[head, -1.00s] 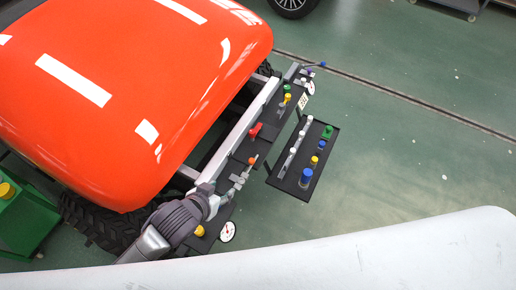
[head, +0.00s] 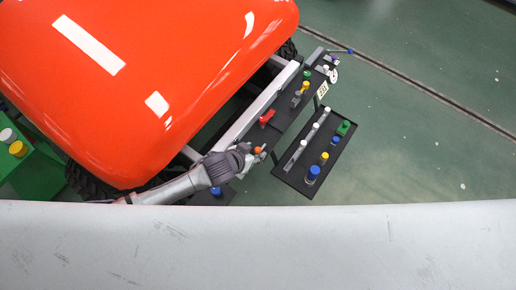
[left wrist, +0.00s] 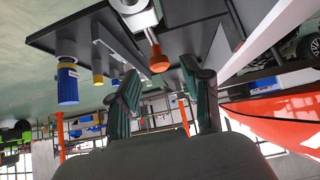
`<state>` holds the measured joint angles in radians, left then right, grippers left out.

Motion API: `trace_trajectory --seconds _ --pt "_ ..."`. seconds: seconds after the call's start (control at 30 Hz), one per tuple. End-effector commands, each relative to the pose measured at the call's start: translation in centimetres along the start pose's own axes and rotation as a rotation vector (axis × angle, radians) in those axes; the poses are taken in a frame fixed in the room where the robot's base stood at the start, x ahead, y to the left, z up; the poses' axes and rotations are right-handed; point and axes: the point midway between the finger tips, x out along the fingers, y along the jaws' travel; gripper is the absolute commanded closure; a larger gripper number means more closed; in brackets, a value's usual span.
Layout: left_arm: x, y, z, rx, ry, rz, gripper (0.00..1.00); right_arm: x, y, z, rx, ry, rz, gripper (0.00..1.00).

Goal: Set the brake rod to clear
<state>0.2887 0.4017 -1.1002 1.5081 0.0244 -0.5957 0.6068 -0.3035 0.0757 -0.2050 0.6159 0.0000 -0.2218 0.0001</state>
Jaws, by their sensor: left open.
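A short rod with an orange knob (head: 258,150), which looks like the brake rod, is at the near end of the dark panel at the cart's edge. In the left wrist view its orange knob (left wrist: 158,60) hangs at the end of a pale stem, ahead of and between the fingers. My left gripper (head: 252,160) is right by the rod. In the left wrist view its two green-padded fingers (left wrist: 164,92) are apart with nothing between the pads. I cannot read any brake mark. My right gripper is not in view.
A red lever (head: 267,117) sits farther along the panel. A dark tray (head: 276,172) with blue, yellow and green knobs stands alongside. The orange hood (head: 150,80) fills the upper left. A green box (head: 28,175) with knobs is at far left. Green floor is clear at right.

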Motion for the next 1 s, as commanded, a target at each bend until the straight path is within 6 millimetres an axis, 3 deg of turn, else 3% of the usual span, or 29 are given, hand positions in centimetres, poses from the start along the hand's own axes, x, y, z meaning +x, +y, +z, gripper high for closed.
trace_trajectory --seconds 0.23,0.63,0.9,1.0 --pt "2.9 0.0 0.0 0.001 0.0 -0.001 0.51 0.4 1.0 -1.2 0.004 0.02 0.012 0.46" --pt "3.5 0.0 0.0 0.001 0.001 0.0 0.51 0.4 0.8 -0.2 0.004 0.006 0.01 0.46" --pt "3.5 0.0 0.0 0.001 0.0 0.0 0.96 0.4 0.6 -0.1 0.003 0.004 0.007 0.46" --pt "3.5 0.0 0.0 0.001 0.0 0.0 1.0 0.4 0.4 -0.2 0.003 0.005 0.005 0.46"
